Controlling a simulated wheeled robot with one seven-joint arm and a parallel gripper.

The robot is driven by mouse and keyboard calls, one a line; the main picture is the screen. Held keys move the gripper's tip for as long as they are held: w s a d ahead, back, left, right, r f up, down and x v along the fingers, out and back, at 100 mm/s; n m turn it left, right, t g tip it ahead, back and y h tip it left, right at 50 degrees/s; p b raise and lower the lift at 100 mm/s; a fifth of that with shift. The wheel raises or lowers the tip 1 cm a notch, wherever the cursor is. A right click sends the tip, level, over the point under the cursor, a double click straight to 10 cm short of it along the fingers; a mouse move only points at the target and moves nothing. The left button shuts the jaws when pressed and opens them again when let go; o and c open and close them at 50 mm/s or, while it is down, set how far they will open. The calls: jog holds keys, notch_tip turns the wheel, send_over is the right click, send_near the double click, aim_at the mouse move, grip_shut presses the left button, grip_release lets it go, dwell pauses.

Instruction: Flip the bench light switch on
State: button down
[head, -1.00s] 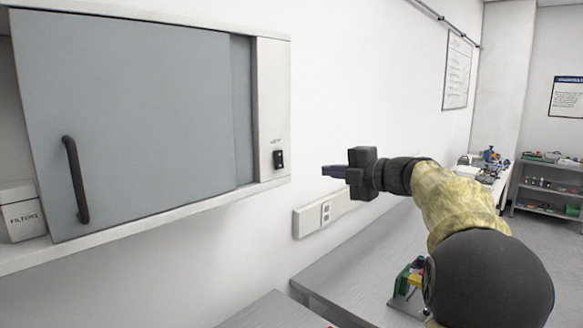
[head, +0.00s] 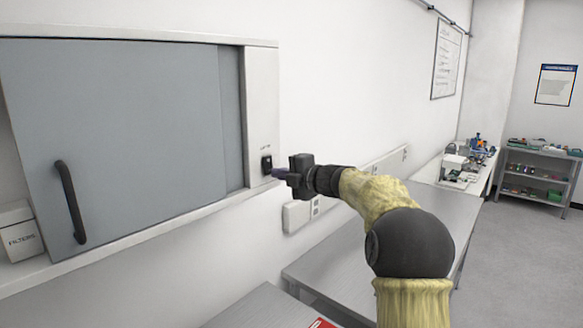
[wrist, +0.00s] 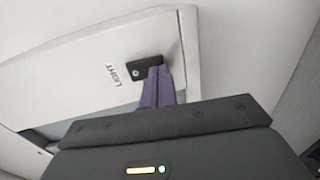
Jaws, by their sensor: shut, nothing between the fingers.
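The bench light switch (head: 266,163) is a small black rocker on the white right-hand panel of the wall cabinet. In the wrist view the switch (wrist: 145,69) sits beside the printed word LIGHT. My gripper (head: 273,172) is shut and empty, with its purple fingers at the lower right of the switch. In the wrist view the gripper's fingertips (wrist: 158,72) overlap the switch's lower edge. I cannot tell whether they touch it. The fingers partly hide the switch, and its on or off position is not clear.
The cabinet has a grey sliding door (head: 120,140) with a dark handle (head: 71,202). A box marked FILTERS (head: 20,235) stands at the left. A wall socket strip (head: 300,215) and a grey bench (head: 340,255) lie below my arm. Open floor lies to the right.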

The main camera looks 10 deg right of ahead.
jog(key=shift+w+a+f, duration=0.1)
jog(key=shift+w+a, duration=0.15)
jog(key=shift+w, duration=0.1)
jog(key=shift+w+a+f, duration=0.1)
jog(key=shift+a, duration=0.05)
jog(key=s+d+f+b, duration=0.1)
jog(key=s+d+b, duration=0.6)
jog(key=s, duration=0.4)
jog(key=shift+d+f, duration=0.35)
jog(key=shift+d, duration=0.4)
